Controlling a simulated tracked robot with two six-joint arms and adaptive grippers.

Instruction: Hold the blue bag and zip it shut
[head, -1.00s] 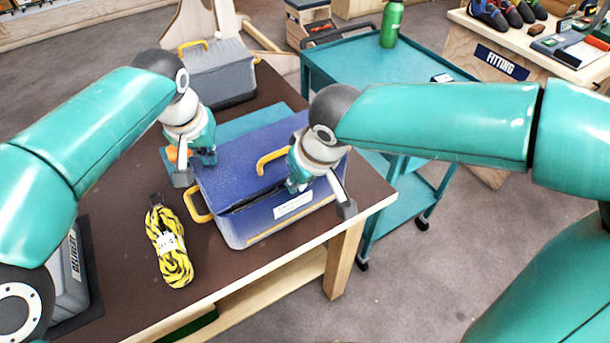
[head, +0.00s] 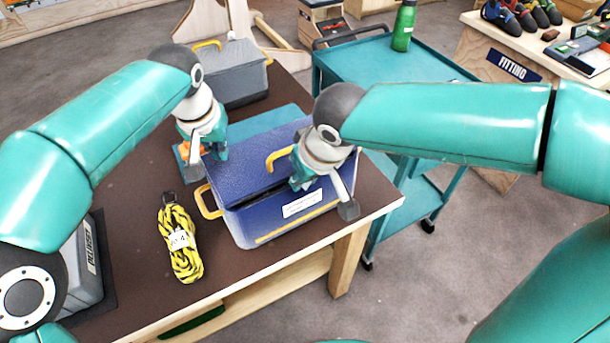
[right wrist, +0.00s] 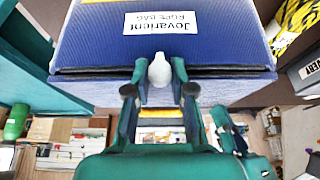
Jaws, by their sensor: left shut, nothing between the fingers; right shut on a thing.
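The blue bag (head: 250,160) lies on the brown table with yellow handles and a white label. Its front and label show in the right wrist view (right wrist: 90,40), with a dark slit along its edge. My right gripper (right wrist: 158,88) is shut on a pale zip pull (right wrist: 159,70) at the middle of that slit. In the head view, my right arm covers the bag's right part and hides the pull. My left gripper (head: 196,150) is shut and empty at the bag's far left corner; I cannot tell whether it touches the bag.
A yellow-black rope bundle (head: 181,243) lies left of the bag. A grey box (head: 232,72) stands behind, and a grey bin (head: 82,265) is at the near left. A teal cart (head: 375,68) with a green bottle (head: 404,25) stands beyond the table's right edge.

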